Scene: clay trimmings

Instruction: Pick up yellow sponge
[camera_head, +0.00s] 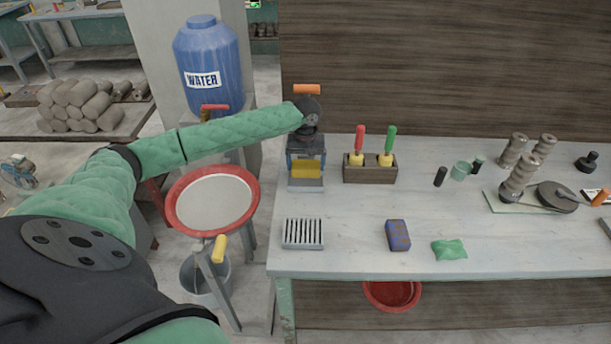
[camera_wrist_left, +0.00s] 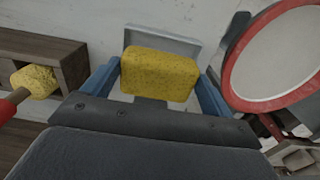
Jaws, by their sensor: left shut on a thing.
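The yellow sponge (camera_head: 305,170) is at the back left of the white table (camera_head: 345,215). My left gripper (camera_head: 306,165) reaches over from the left and points down, its blue fingers on either side of the sponge. In the left wrist view the sponge (camera_wrist_left: 160,75) sits between the two blue fingers, and the gripper (camera_wrist_left: 158,85) is shut on it. A shallow grey tray (camera_head: 305,185) is under or just behind the sponge; it also shows in the left wrist view (camera_wrist_left: 165,39). I cannot tell whether the sponge touches it. My right gripper is not in view.
A wooden box (camera_head: 369,175) with red- and green-handled tools stands close right of the gripper. A slotted grey rack (camera_head: 303,233), a purple-blue block (camera_head: 397,235) and a green packet (camera_head: 449,249) lie nearer the front. A red-rimmed basin (camera_head: 212,203) stands left of the table.

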